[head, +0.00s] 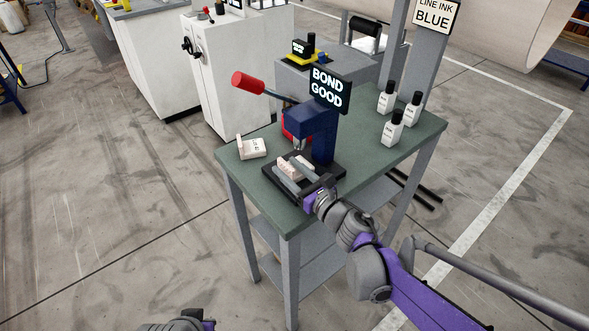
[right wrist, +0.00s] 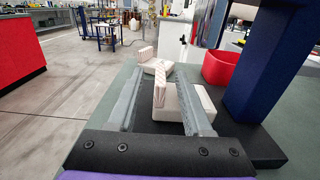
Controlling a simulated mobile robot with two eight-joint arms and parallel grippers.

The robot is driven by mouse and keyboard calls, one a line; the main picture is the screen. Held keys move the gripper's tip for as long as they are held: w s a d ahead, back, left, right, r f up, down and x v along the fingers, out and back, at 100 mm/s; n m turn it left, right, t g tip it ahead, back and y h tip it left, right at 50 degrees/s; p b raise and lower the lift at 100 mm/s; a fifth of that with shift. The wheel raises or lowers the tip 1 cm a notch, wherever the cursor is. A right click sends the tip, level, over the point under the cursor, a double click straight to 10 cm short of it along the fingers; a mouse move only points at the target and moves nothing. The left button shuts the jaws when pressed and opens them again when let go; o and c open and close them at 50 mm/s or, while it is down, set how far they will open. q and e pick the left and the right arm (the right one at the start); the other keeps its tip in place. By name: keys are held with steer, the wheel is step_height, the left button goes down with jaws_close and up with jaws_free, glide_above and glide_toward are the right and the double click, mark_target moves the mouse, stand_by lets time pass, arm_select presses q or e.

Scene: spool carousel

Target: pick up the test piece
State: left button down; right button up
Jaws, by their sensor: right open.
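A pale L-shaped test piece (head: 291,171) sits on the black base (head: 329,170) of a blue bench press. My right gripper (head: 287,162) is open over it, with one grey finger on each side. In the right wrist view the upright part of this test piece (right wrist: 160,88) shows between the fingers, and the right finger hides part of its flat part. Contact with the fingers cannot be told. A second, similar pale piece (head: 252,149) lies on the green table top to the left, and shows beyond the fingers in the right wrist view (right wrist: 157,68). My left gripper's fingers are not in view.
The blue press (head: 322,135) with its red handle (head: 248,82) and "BOND GOOD" sign (head: 329,88) stands close behind my right gripper. A red bin (right wrist: 220,69) is beside it. Three white bottles (head: 392,128) stand at the table's right. The table's (head: 232,160) left front is mostly clear.

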steer(key=shift+w+a, duration=0.2)
jaws_close()
stand_by(0.4)
